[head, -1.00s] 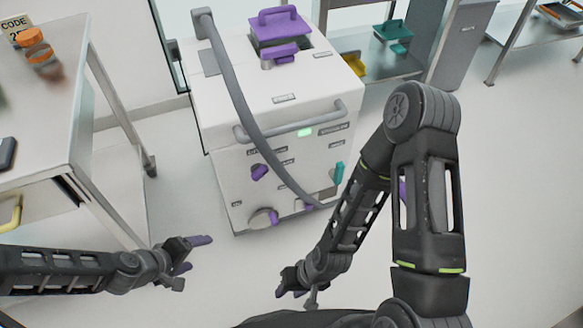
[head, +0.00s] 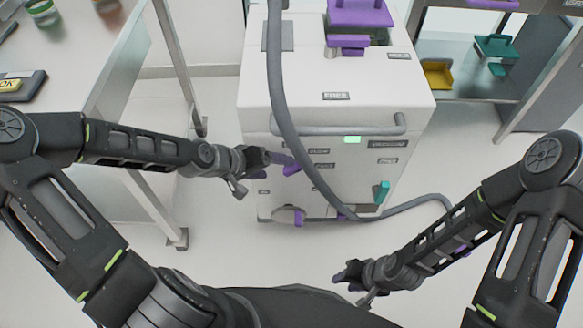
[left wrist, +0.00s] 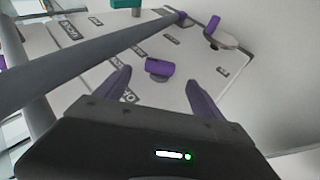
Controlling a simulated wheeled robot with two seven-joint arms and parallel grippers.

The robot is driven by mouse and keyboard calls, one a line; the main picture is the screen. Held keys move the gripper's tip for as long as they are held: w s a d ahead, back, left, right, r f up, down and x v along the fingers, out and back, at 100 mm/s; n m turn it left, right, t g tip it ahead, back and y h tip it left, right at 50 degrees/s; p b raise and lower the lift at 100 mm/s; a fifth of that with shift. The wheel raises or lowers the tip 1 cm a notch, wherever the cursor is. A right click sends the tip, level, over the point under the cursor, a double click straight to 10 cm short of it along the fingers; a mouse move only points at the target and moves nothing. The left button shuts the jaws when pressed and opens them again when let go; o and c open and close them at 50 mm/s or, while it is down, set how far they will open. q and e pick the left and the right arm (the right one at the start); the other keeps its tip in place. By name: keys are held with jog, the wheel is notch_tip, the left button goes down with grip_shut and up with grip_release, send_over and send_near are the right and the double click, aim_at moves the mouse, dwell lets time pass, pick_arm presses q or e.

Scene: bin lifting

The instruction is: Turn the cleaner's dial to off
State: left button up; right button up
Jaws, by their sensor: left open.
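The cleaner is a white box-shaped unit (head: 300,107) in the middle of the head view. A purple dial (head: 291,170) is on its front, partly covered by my left gripper (head: 279,158). In the left wrist view, the dial (left wrist: 159,68) sits ahead of and between the two spread purple fingers of my left gripper (left wrist: 159,84). My left gripper is open and empty, with the dial apart from both fingers in that view. My right gripper (head: 348,275) is low in front of the cleaner, away from it; its finger gap cannot be made out.
A grey hose (head: 287,120) runs down the cleaner's front, close right of the dial. A grey handle bar (head: 370,128), teal lever (head: 382,190) and lower purple-tipped part (head: 290,215) are also there. A metal table (head: 120,75) stands left.

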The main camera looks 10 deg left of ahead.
aim_at(290, 170)
pick_arm(q)
jog(key=b+x, duration=0.2)
jog(key=x, duration=0.5)
jog(key=shift+w+d+f+b, duration=0.1)
jog(key=shift+w+f+b, duration=0.1)
jog(key=shift+f+b, duration=0.15)
jog(key=shift+c, duration=0.4)
jog(key=c, duration=1.3)
